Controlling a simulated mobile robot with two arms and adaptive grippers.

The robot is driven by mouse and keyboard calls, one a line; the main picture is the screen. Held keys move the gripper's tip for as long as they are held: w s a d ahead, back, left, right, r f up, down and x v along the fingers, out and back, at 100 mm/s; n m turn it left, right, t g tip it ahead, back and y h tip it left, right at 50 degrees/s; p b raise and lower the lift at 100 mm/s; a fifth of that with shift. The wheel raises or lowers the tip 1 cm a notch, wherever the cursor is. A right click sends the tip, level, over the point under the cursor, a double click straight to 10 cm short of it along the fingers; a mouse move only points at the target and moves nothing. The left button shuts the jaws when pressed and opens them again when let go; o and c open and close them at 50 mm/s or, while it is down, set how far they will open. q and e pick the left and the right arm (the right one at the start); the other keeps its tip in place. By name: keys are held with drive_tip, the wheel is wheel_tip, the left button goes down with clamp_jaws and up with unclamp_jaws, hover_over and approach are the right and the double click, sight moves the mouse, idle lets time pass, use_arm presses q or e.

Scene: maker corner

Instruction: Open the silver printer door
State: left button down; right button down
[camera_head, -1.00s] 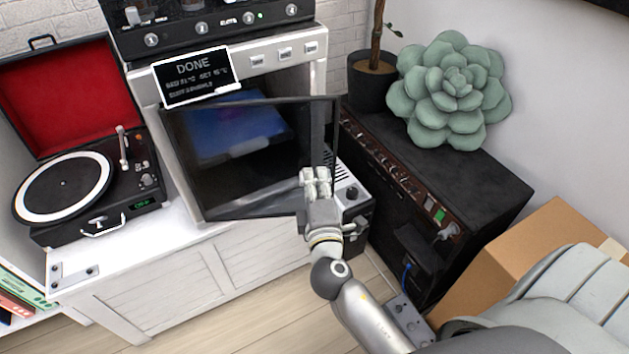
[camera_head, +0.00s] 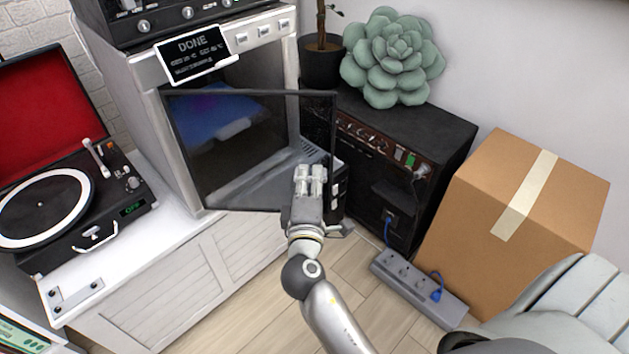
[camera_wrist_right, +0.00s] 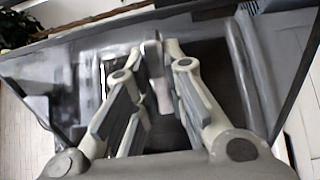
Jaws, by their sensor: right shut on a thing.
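The silver printer (camera_head: 140,75) stands on a white cabinet, with a small screen reading DONE on its front. Its dark see-through door (camera_head: 240,165) stands swung out from the printer's front, hinged on the left. A blue plate inside shows through the door. My right gripper (camera_head: 310,172) is at the door's right edge, shut on the door or its handle; which part is between the fingers is hard to tell. In the right wrist view the fingers (camera_wrist_right: 153,85) close near a small pinkish-grey piece on the dark door panel. My left gripper is not in view.
A record player (camera_head: 75,210) sits left on the white cabinet (camera_head: 190,285). To the right are a black amplifier (camera_head: 420,130) with a succulent plant (camera_head: 393,58) on it, a cardboard box (camera_head: 525,200) and a power strip (camera_head: 420,285) on the floor.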

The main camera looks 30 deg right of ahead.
idle(0.3)
drive_tip(key=c, duration=1.5)
unclamp_jaws()
